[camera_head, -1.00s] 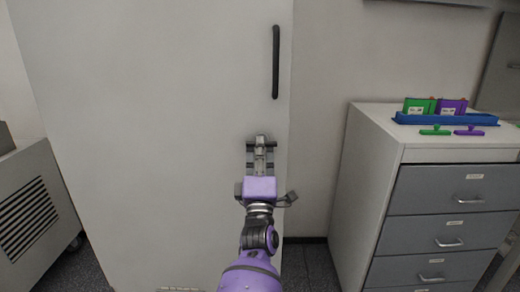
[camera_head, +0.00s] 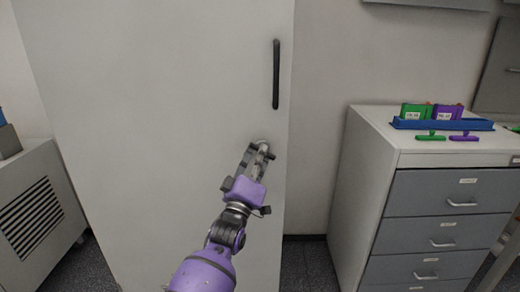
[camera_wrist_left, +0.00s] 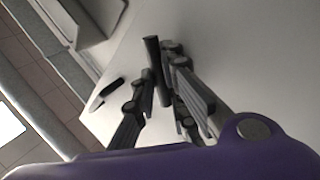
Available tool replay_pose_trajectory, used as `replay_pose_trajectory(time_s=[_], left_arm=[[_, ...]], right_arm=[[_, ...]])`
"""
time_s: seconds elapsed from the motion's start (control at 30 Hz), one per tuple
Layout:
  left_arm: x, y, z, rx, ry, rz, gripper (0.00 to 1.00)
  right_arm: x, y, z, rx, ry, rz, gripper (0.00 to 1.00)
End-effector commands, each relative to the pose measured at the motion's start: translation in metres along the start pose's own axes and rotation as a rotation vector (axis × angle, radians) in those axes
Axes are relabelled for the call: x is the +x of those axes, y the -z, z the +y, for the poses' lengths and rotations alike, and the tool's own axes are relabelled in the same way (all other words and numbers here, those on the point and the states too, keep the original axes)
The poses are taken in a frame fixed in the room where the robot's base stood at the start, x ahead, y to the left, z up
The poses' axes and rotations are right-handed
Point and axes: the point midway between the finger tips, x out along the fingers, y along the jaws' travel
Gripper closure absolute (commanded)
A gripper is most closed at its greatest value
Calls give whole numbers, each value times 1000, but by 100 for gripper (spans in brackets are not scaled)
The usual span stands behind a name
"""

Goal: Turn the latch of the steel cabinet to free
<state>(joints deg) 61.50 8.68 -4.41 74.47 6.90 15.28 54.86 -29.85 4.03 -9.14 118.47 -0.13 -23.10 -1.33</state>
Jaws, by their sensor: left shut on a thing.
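The steel cabinet (camera_head: 150,120) is a tall, pale, plain door with a long black upright handle (camera_head: 276,74) near its right edge. My left gripper (camera_head: 262,150) is at the door below that handle, tilted with its fingertips up and to the right. It is shut on the latch, which it mostly hides in the head view. In the left wrist view, the latch (camera_wrist_left: 152,55) shows as a dark bar between the two fingers, and the black handle (camera_wrist_left: 112,87) lies to its left. My right gripper is not in view.
A grey drawer cabinet (camera_head: 440,190) stands to the right, with a blue tray (camera_head: 442,125) holding green and purple blocks on top. A vented grey unit (camera_head: 40,200) stands at the left. A strip of floor is free between the steel cabinet and the drawers.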

Motion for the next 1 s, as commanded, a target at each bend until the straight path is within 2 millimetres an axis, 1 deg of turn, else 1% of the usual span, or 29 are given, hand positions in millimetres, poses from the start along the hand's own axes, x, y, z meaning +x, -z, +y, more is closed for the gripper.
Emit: replay_pose_trajectory(time_s=[0.03, 0.1, 0.37, 0.6, 0.77, 1.0], left_arm=[[3, 5, 3, 45, -2, -27, 100], [3, 6, 4, 101, -1, -64, 100], [5, 9, 7, 307, -4, -199, 100], [7, 11, 9, 495, -4, -324, 100], [7, 11, 10, 608, -3, -398, 100], [7, 10, 10, 739, -3, -487, 100]], right_arm=[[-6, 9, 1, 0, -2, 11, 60], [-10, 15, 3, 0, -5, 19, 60], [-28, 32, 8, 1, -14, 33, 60], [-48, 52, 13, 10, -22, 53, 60], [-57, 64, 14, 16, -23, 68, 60], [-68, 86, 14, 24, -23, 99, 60]])
